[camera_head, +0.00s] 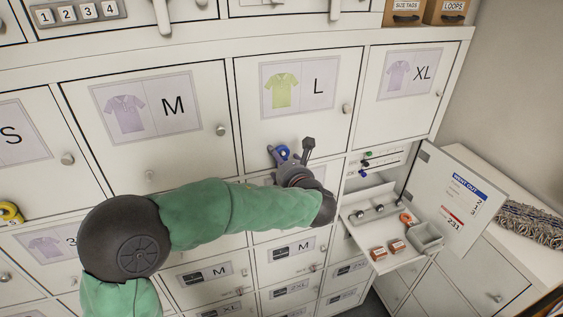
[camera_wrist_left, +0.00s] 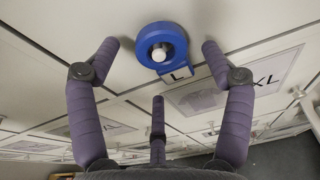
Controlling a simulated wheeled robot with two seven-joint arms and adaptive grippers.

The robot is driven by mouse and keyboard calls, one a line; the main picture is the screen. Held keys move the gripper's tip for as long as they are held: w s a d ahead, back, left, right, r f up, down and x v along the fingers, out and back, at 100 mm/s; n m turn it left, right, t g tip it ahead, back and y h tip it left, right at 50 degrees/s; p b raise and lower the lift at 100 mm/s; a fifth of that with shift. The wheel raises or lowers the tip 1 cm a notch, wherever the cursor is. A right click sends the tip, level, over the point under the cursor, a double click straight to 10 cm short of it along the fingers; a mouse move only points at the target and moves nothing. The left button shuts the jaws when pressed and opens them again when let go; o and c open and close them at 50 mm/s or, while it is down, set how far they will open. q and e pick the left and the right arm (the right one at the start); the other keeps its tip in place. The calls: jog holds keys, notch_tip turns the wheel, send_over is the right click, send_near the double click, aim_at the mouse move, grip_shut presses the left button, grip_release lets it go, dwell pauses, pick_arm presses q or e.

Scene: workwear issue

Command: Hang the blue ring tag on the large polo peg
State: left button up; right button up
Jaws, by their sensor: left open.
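The blue ring tag (camera_head: 281,153) is at the lower part of the L door (camera_head: 335,125), which has a green polo picture. In the left wrist view the blue ring (camera_wrist_left: 174,35) is around a pale round peg (camera_wrist_left: 158,52), whose end shows in the ring's hole. The tag's small tab, marked L, points down. My left gripper (camera_head: 296,157) is just in front of the tag. In the left wrist view its fingers (camera_wrist_left: 160,62) are spread, one on each side of the ring and apart from it, with a third below. My right gripper is not in view.
A bare peg (camera_head: 150,175) is on the M door (camera_head: 190,158). A yellow ring (camera_head: 9,213) is at the far left.

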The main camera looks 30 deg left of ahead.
pick_arm(q)
jog(key=v, duration=1.2)
notch_tip(320, 180, down, 25)
jog(key=s+d+n+g+h+b, duration=0.1)
jog(key=d+g+h+b, duration=0.25)
jog(key=g+b, duration=0.2)
jog(key=s+d+f+n+g+h+b, duration=0.2)
jog(key=s+d+f+n+h+b, duration=0.25)
jog(key=f, duration=0.85)
jog(key=s+d+f+n+g+h+b, duration=0.25)
jog(key=s+f+n+b, duration=0.25)
jog(key=f, duration=0.8)
jog(key=s+d+f+n+g+h+b, duration=0.2)
jog(key=s+d+f+n+h+b, duration=0.25)
jog(key=f, duration=0.75)
notch_tip(320, 180, down, 16)
jog(key=s+n+t+b, duration=0.2)
jog(key=n+b, duration=0.5)
jog(key=n, duration=0.6)
jog(key=shift+s+f+h, duration=0.25)
jog(key=shift+h, duration=0.05)
